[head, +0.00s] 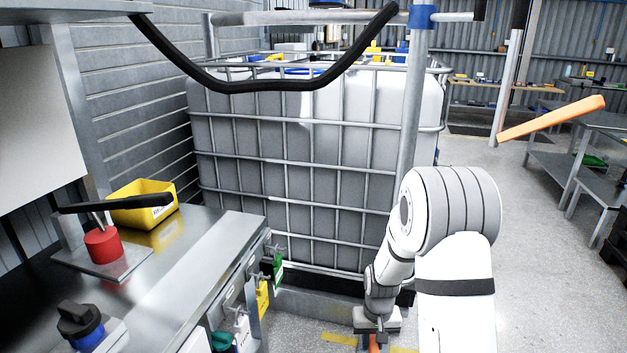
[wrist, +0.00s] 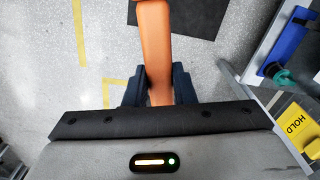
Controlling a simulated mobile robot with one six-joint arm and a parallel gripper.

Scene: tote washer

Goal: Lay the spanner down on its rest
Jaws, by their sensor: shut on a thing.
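My gripper (wrist: 157,82) is shut on an orange bar, which I take to be the spanner (wrist: 155,45). In the wrist view the spanner runs up between the two dark jaws and out of the top edge, so its far end is hidden. In the head view my gripper (head: 374,328) is low at the bottom edge, in front of the caged tank, with a small orange part of the spanner (head: 374,345) just below it. I cannot make out the spanner's rest in either view.
A caged white tank (head: 300,160) fills the middle. An orange lever (head: 555,118) juts out at right. Open floor (head: 545,250) lies right.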

